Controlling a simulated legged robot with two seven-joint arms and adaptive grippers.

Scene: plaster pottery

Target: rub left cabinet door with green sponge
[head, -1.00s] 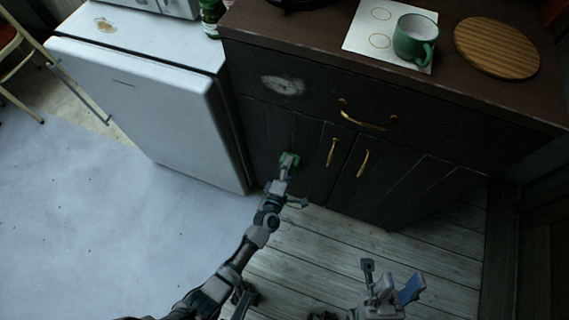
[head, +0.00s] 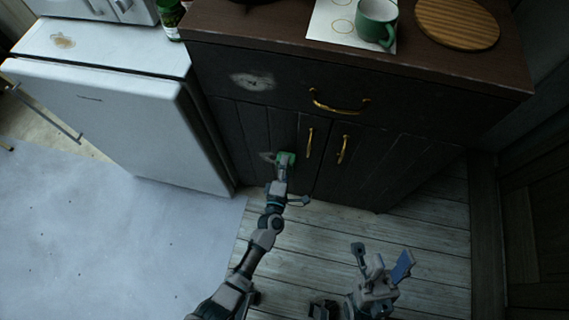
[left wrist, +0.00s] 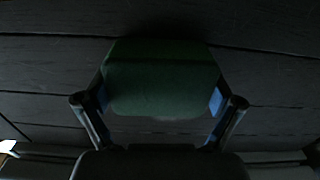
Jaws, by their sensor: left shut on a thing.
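The left cabinet door (head: 247,143) is dark wood with a brass handle (head: 309,143) near its right edge. A pale smudge (head: 267,157) shows on it just left of the sponge. My left gripper (head: 284,167) is shut on the green sponge (head: 287,158) and holds it at the door. In the left wrist view the sponge (left wrist: 160,80) sits between both fingers, with dark planks close behind it. Whether it touches the door cannot be told for certain. My right gripper (head: 380,262) is open and empty above the floor, away from the cabinet.
A white fridge (head: 110,110) stands left of the cabinet. A pale patch (head: 252,82) marks the drawer front above the door. A green mug (head: 376,22) and a round wooden board (head: 457,23) lie on the countertop. The plank floor in front is clear.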

